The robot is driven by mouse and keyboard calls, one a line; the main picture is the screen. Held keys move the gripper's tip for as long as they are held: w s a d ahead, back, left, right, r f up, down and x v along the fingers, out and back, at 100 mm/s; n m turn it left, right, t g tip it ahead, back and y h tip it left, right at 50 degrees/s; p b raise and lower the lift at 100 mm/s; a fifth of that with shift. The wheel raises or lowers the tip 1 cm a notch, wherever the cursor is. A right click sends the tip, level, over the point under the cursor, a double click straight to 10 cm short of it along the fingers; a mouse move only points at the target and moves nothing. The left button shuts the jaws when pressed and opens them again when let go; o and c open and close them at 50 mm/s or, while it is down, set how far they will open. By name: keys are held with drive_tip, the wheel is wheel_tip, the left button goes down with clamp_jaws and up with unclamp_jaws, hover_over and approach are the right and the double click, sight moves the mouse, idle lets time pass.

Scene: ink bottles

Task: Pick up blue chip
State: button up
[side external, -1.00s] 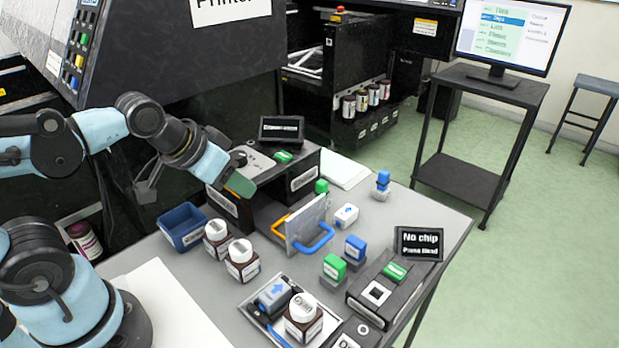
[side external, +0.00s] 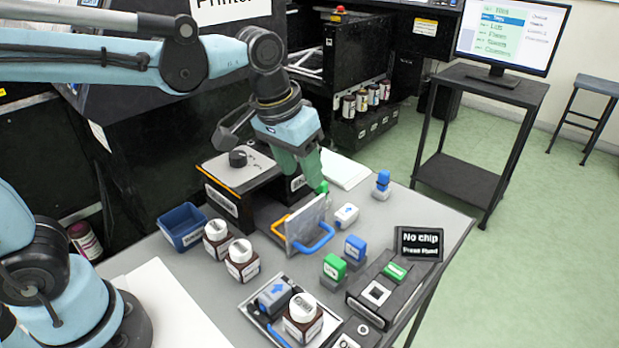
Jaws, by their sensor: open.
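A blue chip (side external: 355,246) sits on a small grey block right of the metal plate, behind a similar green chip (side external: 334,266). Another blue piece (side external: 383,177) stands upright on a base near the table's back edge. I cannot tell which one is the task's chip. My gripper (side external: 308,180) is open, with green fingers pointing down above the table's back part. It is left of both blue pieces and apart from them. The gap between the fingers is hard to see. A green piece (side external: 321,187) shows right beside the fingertips.
An upright metal plate (side external: 308,219) with orange and blue handles stands below my gripper. The "No chip" screen (side external: 419,243), brown bottles (side external: 242,262) and a blue bin (side external: 183,227) stand around. The right table corner is clear.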

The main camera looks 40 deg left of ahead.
sight(355, 242)
drive_tip(key=w+d+f+g, duration=0.3)
drive_tip(key=w+d, duration=0.1)
drive_tip(key=d, duration=0.6)
drive_tip(key=shift+y, duration=0.4)
drive_tip(key=f, duration=1.2)
drive_tip(key=shift+a, duration=0.3)
drive_tip(key=c, duration=0.7)
